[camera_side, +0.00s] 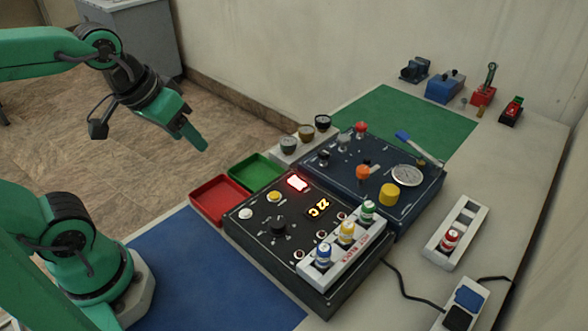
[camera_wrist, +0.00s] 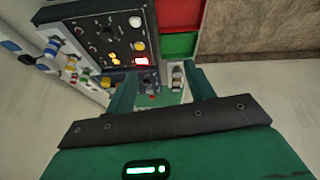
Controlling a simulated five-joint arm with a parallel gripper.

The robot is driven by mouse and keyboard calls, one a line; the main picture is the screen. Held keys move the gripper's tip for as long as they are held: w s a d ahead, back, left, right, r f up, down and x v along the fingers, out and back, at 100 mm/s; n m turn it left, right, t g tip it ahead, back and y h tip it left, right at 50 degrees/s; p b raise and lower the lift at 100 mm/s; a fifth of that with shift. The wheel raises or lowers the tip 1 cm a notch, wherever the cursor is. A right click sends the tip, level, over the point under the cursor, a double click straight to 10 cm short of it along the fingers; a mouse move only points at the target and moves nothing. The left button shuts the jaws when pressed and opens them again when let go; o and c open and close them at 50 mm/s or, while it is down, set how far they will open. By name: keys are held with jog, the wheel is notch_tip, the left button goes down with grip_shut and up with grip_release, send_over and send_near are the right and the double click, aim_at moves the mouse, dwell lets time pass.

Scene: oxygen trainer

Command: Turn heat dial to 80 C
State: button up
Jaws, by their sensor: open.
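The heat dial, a black knob (camera_side: 279,228), sits on the dark control box (camera_side: 250,248) in the side view. It also shows in the wrist view (camera_wrist: 108,32), at the top left. The lit yellow display (camera_side: 318,208) beside it appears to read 22 C. A red light (camera_side: 297,183) glows at the box's far edge. White (camera_side: 246,213) and yellow (camera_side: 273,196) buttons sit near the dial. My gripper (camera_side: 195,138) is raised well clear of the box, up and left of it in the side view. In the wrist view its fingers (camera_wrist: 161,85) are apart and empty.
A rack with blue, yellow and green-topped bottles (camera_side: 347,232) stands on the box's near right side. Red (camera_side: 220,199) and green (camera_side: 256,171) trays lie beyond it. A blue panel with knobs and a gauge (camera_side: 407,175) adjoins. The blue mat (camera_side: 215,275) is clear.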

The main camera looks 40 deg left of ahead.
jog(key=w+d+f+n+g, duration=0.3)
jog(key=w+d+f+n, duration=0.1)
jog(key=w+d+n, duration=0.3)
jog(key=n+g, duration=0.2)
jog(key=n, duration=0.6)
send_near(277, 221)
jog(key=shift+w+a+f, duration=0.1)
jog(key=shift+a+f, duration=0.05)
jog(key=shift+a, duration=0.05)
jog(key=shift+w+d+f+n+g, duration=0.1)
jog(key=shift+d+f+n+g, duration=0.2)
jog(key=shift+d+f, duration=0.1)
jog(key=shift+s+f, duration=0.2)
jog(key=shift+f, duration=3.7)
jog(key=c, duration=1)
